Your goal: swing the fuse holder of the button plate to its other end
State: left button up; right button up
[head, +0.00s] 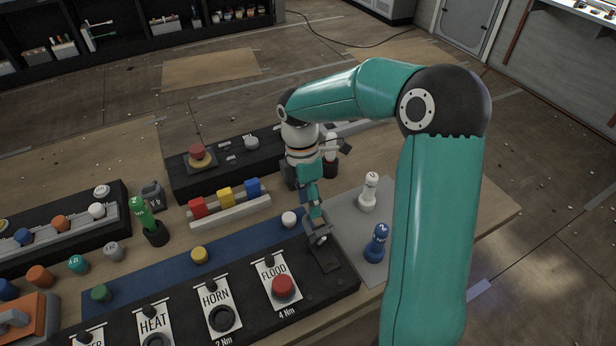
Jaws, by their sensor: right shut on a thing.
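The button plate (245,311) is a long black panel across the front, with white tags reading HEAT, HORN and FLOOD. A red button (283,287) sits under the FLOOD tag. The fuse holder (326,261) is a small dark part at the plate's right end, and its upper part is partly hidden by my gripper. My right gripper (318,238) reaches down from behind and is shut on the fuse holder. Which end the holder leans towards is hard to tell. My left gripper is not in view.
A white (369,191) and a blue peg-like piece (377,243) stand on a grey mat (352,211) close right of the gripper. A black box with a red button (197,155) and a rack of coloured blocks (230,207) lie behind. A green-handled piece (142,215) stands left.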

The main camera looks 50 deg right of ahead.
jog(key=v, duration=1)
jog(key=shift+r, duration=0.25)
